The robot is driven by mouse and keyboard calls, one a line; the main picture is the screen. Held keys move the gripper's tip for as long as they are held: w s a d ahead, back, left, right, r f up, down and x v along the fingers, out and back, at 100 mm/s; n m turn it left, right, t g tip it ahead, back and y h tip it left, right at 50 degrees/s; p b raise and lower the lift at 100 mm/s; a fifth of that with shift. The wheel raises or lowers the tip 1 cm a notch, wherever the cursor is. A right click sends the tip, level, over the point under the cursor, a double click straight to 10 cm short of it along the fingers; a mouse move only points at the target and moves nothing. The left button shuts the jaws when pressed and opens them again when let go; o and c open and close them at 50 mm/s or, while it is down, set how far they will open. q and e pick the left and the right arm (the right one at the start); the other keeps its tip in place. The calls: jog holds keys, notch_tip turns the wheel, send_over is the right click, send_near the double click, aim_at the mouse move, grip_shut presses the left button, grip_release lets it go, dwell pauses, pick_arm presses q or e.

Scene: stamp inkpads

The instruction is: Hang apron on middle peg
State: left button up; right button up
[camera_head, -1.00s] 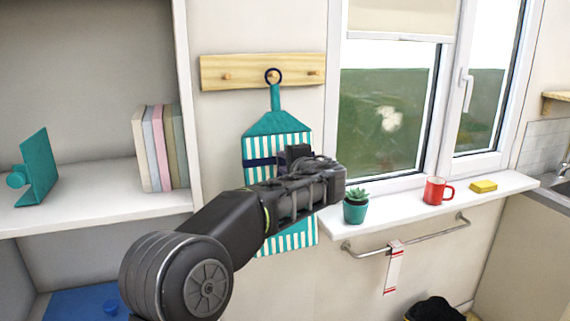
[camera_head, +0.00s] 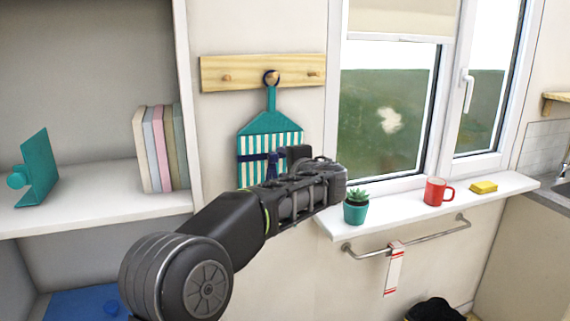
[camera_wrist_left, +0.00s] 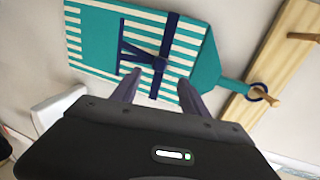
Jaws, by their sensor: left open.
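The teal-and-white striped apron (camera_head: 255,143) hangs against the wall below the wooden peg rail (camera_head: 217,71). Its dark ring (camera_head: 264,80) is at the middle peg (camera_head: 272,76), and in the wrist view the ring (camera_wrist_left: 252,96) appears to be around that peg (camera_wrist_left: 273,101). The wrist view also shows the apron (camera_wrist_left: 205,66) with its navy band and knot. My left gripper (camera_wrist_left: 160,97) is open, its fingers apart in front of the apron near the knot. In the head view my arm hides the apron's lower part. My right gripper is not in view.
The left and right pegs are bare. A shelf with books (camera_head: 160,147) stands to the left. The window sill (camera_head: 400,214) to the right holds a potted plant (camera_head: 356,207), a red mug (camera_head: 437,191) and a yellow sponge (camera_head: 484,187). A towel bar (camera_head: 440,232) is below it.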

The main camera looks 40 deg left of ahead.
pick_arm(q)
jog(key=b+v, duration=0.2)
jog(key=v, duration=0.5)
jog(key=shift+s+d, duration=0.2)
jog(key=shift+d, duration=0.15)
jog(key=shift+r, duration=0.15)
